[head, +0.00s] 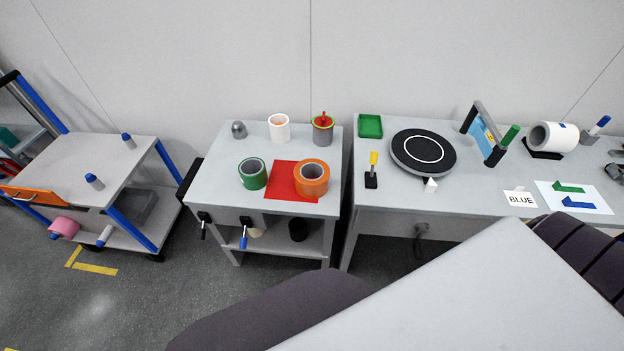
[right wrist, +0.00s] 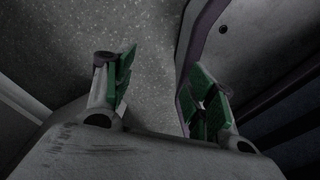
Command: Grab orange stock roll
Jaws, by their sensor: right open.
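The orange stock roll (head: 312,178) is a thick ring with a grey inner core. It stands at the front right of the small grey table (head: 222,150), partly over a red square mat (head: 283,181). A green roll (head: 252,173) stands just left of the mat. My right gripper (right wrist: 160,92) is open in the right wrist view, its green-padded fingers wide apart with nothing between them. Dark floor shows beyond it. Neither gripper shows in the head view, so the left one is out of sight.
Behind the rolls stand a grey dome (head: 239,130), a white roll (head: 279,127) and a grey cup with red inside (head: 323,130). A longer bench (head: 470,195) on the right holds a black turntable (head: 423,151). A cart (head: 120,165) stands left. My own body covers the lower right.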

